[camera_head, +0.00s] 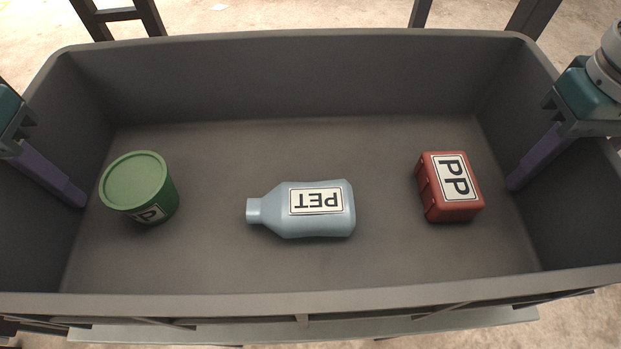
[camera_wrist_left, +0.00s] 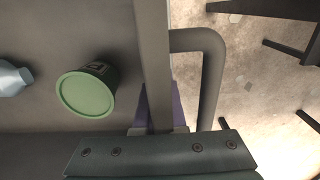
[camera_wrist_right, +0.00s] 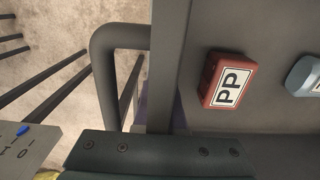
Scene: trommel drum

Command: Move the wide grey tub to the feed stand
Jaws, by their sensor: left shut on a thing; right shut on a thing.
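The wide grey tub (camera_head: 300,303) fills the head view, seen from above and roughly level. Inside lie a green round pot (camera_head: 135,182) at left, a pale blue bottle marked PET (camera_head: 318,207) on its side in the middle, and a red box marked PP (camera_head: 450,188) at right. My left gripper (camera_head: 68,190) is shut on the tub's left wall, with one purple finger inside. My right gripper (camera_head: 518,178) is shut on the right wall the same way. The tub's wall runs between the fingers in the left wrist view (camera_wrist_left: 154,60) and right wrist view (camera_wrist_right: 168,60). Outer fingers are mostly hidden.
A pale grey flat surface (camera_head: 300,330) shows below the tub's near edge; contact with it cannot be told. Dark frame legs stand beyond the far wall at left (camera_head: 118,15) and right (camera_head: 530,18). A panel with a blue knob (camera_wrist_right: 22,131) is outside the right wall.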

